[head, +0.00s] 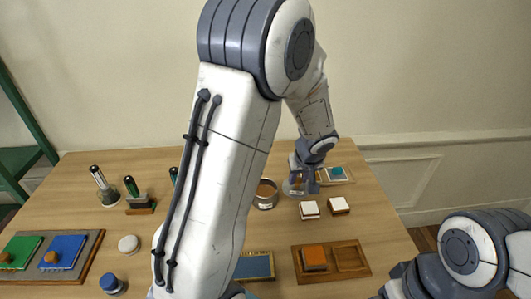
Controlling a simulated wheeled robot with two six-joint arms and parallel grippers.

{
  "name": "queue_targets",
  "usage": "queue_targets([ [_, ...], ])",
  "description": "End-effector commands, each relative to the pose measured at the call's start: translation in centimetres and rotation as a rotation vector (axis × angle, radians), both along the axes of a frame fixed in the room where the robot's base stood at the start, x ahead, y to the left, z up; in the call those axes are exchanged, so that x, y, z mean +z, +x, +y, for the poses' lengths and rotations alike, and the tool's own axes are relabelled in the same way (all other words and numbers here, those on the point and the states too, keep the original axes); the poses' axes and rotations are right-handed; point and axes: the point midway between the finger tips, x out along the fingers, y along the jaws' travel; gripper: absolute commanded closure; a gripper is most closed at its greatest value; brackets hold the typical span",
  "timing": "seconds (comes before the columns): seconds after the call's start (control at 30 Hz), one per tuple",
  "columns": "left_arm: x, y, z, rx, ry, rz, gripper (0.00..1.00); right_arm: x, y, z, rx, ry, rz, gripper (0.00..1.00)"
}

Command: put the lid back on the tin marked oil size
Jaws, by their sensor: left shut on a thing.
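My left gripper (303,181) is shut at the back right of the table. It holds a thing that looks like a round, pale metal lid (291,189); the fingers hide much of it. An open round tin (265,200) with brown contents stands just left of the gripper, apart from it. I cannot read any marking on the tin. My right arm enters at the lower right, and its gripper is not in view.
Two white-topped blocks (309,210) (339,205) lie right of the gripper. A wooden tray (353,259) with an orange block (315,257) is in front. Dark bottles (103,186), a white round piece (129,244) and a pigment tray (88,258) are left. My left arm hides the table's middle.

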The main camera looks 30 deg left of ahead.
Motion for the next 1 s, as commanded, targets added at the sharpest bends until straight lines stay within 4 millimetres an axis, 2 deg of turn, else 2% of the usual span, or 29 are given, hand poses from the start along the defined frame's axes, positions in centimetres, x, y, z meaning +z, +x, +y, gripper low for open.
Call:
queue_targets([
  [0.03, 1.2, -0.2, 2.7, 0.068, 0.000, 0.000, 1.00, 1.1, 0.0, 0.0, 0.000, 0.000, 0.000, 0.00],
  [0.1, 1.8, -0.5, 5.4, 0.135, 0.000, 0.000, 1.00, 1.6, 0.0, 0.0, 0.000, -0.001, 0.001, 0.00],
  [0.2, 2.4, -1.0, 8.1, 0.205, 0.000, 0.001, 1.00, 2.1, 0.0, 0.0, 0.000, -0.001, 0.001, 0.00],
  [0.3, 2.6, -1.3, 9.6, 0.243, -0.001, 0.001, 1.00, 2.3, 0.0, 0.0, 0.000, -0.001, 0.001, 0.00],
  [0.57, 1.8, -1.4, 9.9, 0.253, -0.001, 0.001, 1.00, 1.7, 0.0, 0.0, 0.000, -0.001, 0.001, 0.00],
  [1.0, -2.4, -1.3, 9.8, 0.252, -0.001, 0.000, 1.00, -1.2, 0.0, 0.0, 0.000, 0.000, 0.000, 0.00],
])
